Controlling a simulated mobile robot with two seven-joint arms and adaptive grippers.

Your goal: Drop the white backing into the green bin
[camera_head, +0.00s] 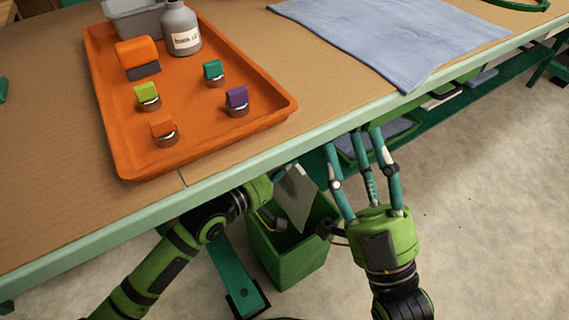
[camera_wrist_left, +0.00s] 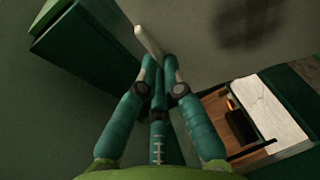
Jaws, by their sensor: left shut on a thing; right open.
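The white backing (camera_head: 297,198) shows in the camera_head view below the table edge, hanging at the mouth of the green bin (camera_head: 288,262). In the left wrist view the backing (camera_wrist_left: 149,40) is a thin white strip seen edge-on at my left fingertips. My left gripper (camera_wrist_left: 160,66) is shut on it. In the camera_head view the table edge hides most of the left fingers. How far the backing reaches into the bin I cannot tell. My right gripper (camera_head: 360,140) is open and empty, fingers up at the table's front edge, right of the bin.
An orange tray (camera_head: 195,135) on the table (camera_head: 50,180) holds several coloured stamp-like pieces, an orange-and-grey block and a grey bottle (camera_head: 180,28). A blue-grey cloth (camera_head: 395,35) lies at the right. Green table framework runs close below the edge. Floor at the right is clear.

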